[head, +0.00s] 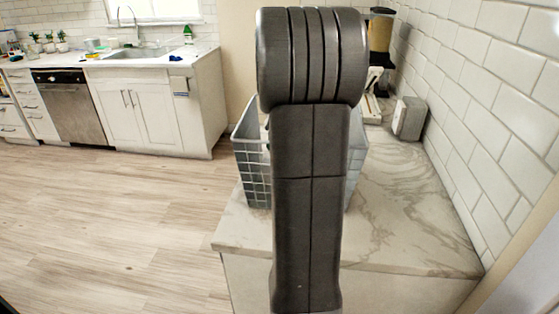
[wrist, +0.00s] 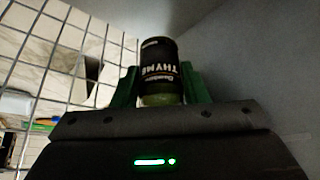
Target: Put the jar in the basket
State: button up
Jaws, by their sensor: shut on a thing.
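The grey basket (head: 251,160) stands on the counter in the head view, mostly hidden behind my arm. In the wrist view a wire-grid side is at left and a plain grey surface at right, so the jar seems to be within the basket's walls. The head view hides my gripper and the jar. I cannot tell whether the jar touches the basket floor.
The marble counter (head: 405,225) is clear right of the basket. A grey box-like appliance (head: 410,118) stands by the tiled wall, and a dispenser (head: 380,38) with yellowish contents stands behind. Open wooden floor (head: 120,220) lies to the left.

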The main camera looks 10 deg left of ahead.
jog(key=shift+f, duration=2.35)
jog(key=shift+f, duration=0.2)
jog(key=o, duration=1)
jog(key=shift+o, duration=0.2)
jog(key=shift+r, duration=0.1)
jog(key=shift+s+d+r, duration=0.1)
jog(key=shift+r, duration=0.35)
jog(key=v, duration=1.1)
jog(key=shift+s+r, duration=0.1)
